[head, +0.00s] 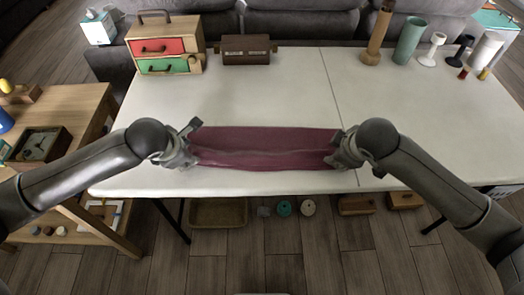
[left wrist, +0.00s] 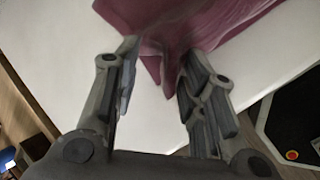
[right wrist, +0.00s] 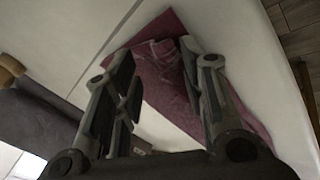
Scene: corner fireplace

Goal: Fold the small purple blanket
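The purple blanket (head: 265,148) lies on the white table as a long, narrow strip, with a lengthwise crease or layer edge along it. My left gripper (head: 190,145) is at its left end, and my right gripper (head: 338,152) is at its right end. In the left wrist view, the blanket (left wrist: 195,20) has a pointed corner between the parted fingers (left wrist: 158,48). In the right wrist view, rumpled blanket cloth (right wrist: 165,85) shows between and beyond the parted fingers (right wrist: 157,50). I see no clear pinch on the cloth at either end.
The white table (head: 250,100) is clear behind the blanket. At its back stand a drawer box (head: 165,45), a brown chest (head: 246,50) and, at right, several cylinders and holders, including a green one (head: 409,40). A wooden side table (head: 60,115) stands at left.

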